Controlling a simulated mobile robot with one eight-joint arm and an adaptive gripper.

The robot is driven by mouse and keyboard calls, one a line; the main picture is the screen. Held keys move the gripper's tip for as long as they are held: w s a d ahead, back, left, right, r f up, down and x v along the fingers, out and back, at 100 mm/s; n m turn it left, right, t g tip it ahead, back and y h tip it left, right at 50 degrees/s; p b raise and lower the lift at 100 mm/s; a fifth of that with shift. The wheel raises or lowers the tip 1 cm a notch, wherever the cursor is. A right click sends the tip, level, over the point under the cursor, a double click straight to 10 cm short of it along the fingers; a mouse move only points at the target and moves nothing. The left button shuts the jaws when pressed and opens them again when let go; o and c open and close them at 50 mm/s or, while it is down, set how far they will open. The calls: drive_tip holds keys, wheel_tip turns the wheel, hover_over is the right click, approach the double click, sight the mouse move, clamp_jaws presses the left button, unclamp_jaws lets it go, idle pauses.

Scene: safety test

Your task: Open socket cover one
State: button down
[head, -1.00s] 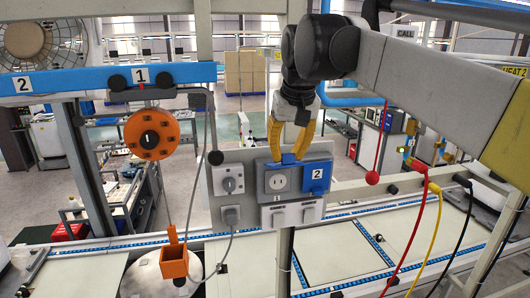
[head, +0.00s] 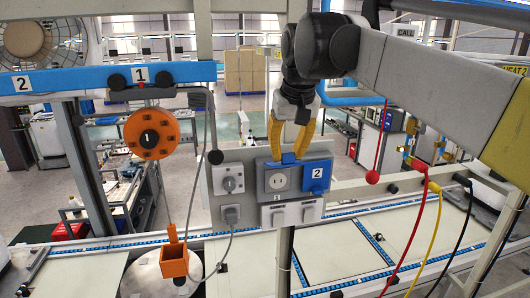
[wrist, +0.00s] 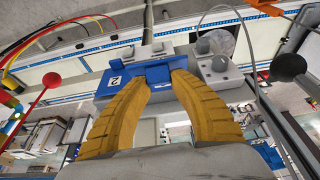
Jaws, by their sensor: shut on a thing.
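A grey socket panel (head: 212,200) stands above the conveyor. Socket one (head: 279,181) shows its bare outlet face, with a label 1 below it. A blue piece, apparently the raised cover of socket one (head: 290,158), stands at the top of that socket, seen nearly edge-on. The closed blue cover marked 2 (head: 316,176) is just to its right. My gripper (head: 289,152) points down with its yellow fingers shut on the blue piece. In the wrist view the fingertips (wrist: 160,76) are at the blue piece (wrist: 157,71), and cover 2 (wrist: 114,79) is beside it.
Two switches (head: 293,213) sit below the sockets, with a rotary switch (head: 230,179) and a plugged cable (head: 231,214) to the left. A red ball on a cord (head: 372,177) hangs right of the panel. An orange reel (head: 152,134) hangs at left.

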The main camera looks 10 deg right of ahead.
drive_tip(key=c, duration=1.4)
unclamp_jaws()
drive_tip(key=shift+w+f, duration=0.1)
drive_tip(key=shift+w, duration=0.1)
drive_tip(key=shift+r+p, duration=0.3)
drive_tip(key=shift+r, duration=0.1)
drive_tip(key=shift+w+r+p, duration=0.55)
drive_tip(key=shift+r+p, duration=0.15)
drive_tip(key=shift+r, duration=0.2)
drive_tip(key=w+r, duration=0.1)
drive_tip(key=r, duration=0.2)
drive_tip(key=w+r, duration=0.3)
drive_tip(key=r, duration=0.2)
drive_tip(key=shift+w+r, duration=0.15)
drive_tip(key=shift+r, duration=0.2)
